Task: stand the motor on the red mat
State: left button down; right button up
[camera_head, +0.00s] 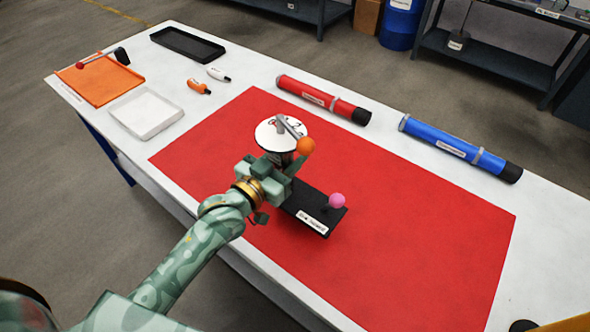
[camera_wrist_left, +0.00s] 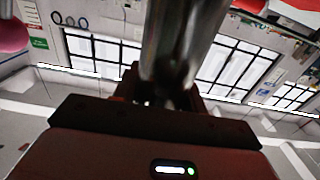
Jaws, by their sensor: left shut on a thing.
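The motor has a white disc (camera_head: 268,136) on top, a grey crank arm with an orange ball (camera_head: 306,146), and a black base plate (camera_head: 300,208) with a label and a pink ball (camera_head: 337,200). It looks upright over the red mat (camera_head: 420,225); I cannot tell whether its base touches the mat. My left gripper (camera_head: 283,162) is shut on the motor's body below the disc and hides much of it. In the left wrist view a shiny metal column (camera_wrist_left: 178,50) stands at the jaws, with part of a pink ball (camera_wrist_left: 12,35) at upper left.
A red tube (camera_head: 320,98) and a blue tube (camera_head: 460,146) lie behind the mat. Left are an orange tray (camera_head: 105,85), a white tray (camera_head: 147,113), a black tray (camera_head: 187,42) and two small bottles (camera_head: 198,86). The mat's right part is clear.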

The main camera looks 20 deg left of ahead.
pick_arm(q)
jog(key=w+f, duration=0.1)
jog(key=w+f+b, duration=0.1)
jog(key=shift+w+d+f, duration=0.15)
jog(key=shift+f, duration=0.15)
jog(key=f+b, duration=0.1)
jog(key=f, duration=0.1)
jog(key=f+b, duration=0.1)
jog(key=shift+w+f, duration=0.2)
jog(key=shift+f, duration=0.15)
jog(key=shift+r, duration=0.15)
jog(key=c, duration=0.8)
grip_release()
jog(key=shift+f, duration=0.2)
